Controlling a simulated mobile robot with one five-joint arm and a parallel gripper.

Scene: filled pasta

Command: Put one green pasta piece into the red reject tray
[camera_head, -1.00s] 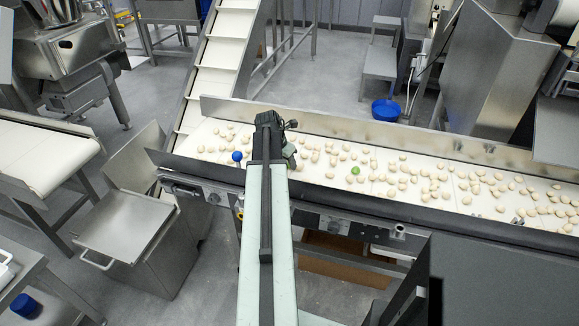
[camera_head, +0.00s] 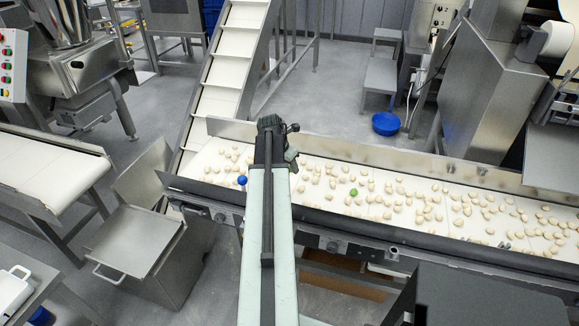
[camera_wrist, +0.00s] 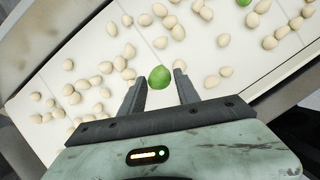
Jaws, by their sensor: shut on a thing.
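A green pasta piece (camera_wrist: 159,77) sits between the two dark fingers of my gripper (camera_wrist: 160,90) in the wrist view. My gripper is shut on it. It looks larger than the pale pieces behind it, so it seems nearer the camera; its height above the belt is hard to judge. In the head view my arm hides the gripper tips and this piece. Another green pasta piece (camera_head: 353,191) lies on the white belt among pale pieces; a green piece (camera_wrist: 243,2) also shows at the top edge of the wrist view. I see no red reject tray in either view.
The conveyor belt (camera_head: 330,170) with many pale pieces has a raised metal back wall (camera_head: 400,157). A steel bin (camera_head: 125,240) stands to the left. A blue bowl (camera_head: 385,124) lies on the floor behind.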

